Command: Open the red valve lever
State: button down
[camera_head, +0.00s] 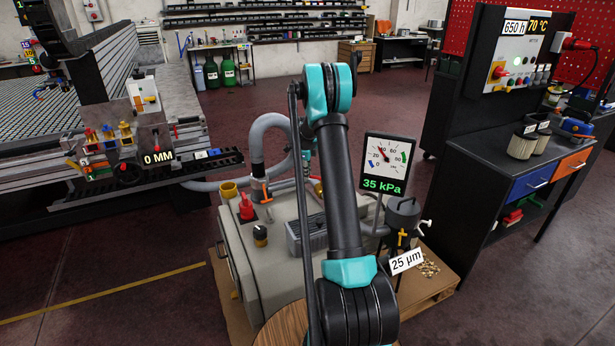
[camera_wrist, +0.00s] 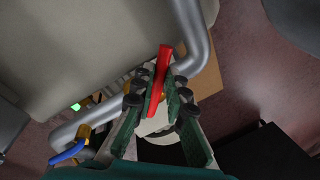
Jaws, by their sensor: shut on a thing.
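The red valve lever (camera_wrist: 164,60) shows in the wrist view as a narrow red bar beside a grey pipe. My gripper (camera_wrist: 160,85) is shut on it, with the green-lined fingers on both sides of the bar. The lever's upper end sticks out beyond the fingertips, and its lower part runs down between them. The valve body under the lever is mostly hidden by the fingers. In the head view my arm covers the middle of the scene, and the gripper and the held lever cannot be made out there.
A grey pipe (camera_wrist: 193,35) bends close around the fingers. A blue lever (camera_wrist: 67,153) sits at the lower left of the wrist view. In the head view, a pale pump housing (camera_head: 270,262), a gauge reading 35 kPa (camera_head: 386,165) and a grey hose (camera_head: 255,150) surround my arm.

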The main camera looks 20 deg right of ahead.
jog(key=shift+w+d+m+g+h, duration=0.2)
jog(key=shift+w+d+m, duration=0.4)
jog(key=shift+m, duration=0.85)
jog(key=shift+w+d+m+g+h, duration=0.2)
jog(key=shift+w+d+m, duration=0.45)
jog(key=shift+m, duration=0.75)
jog(key=shift+w+d+m+g+h, duration=0.15)
jog(key=shift+w+d+m, duration=0.45)
jog(key=shift+m, duration=0.85)
jog(key=shift+s+d, duration=0.15)
jog(key=c, duration=1.5)
grip_release()
jog(key=shift+c, duration=0.2)
jog(key=v, duration=1.2)
jog(key=shift+r, duration=0.1)
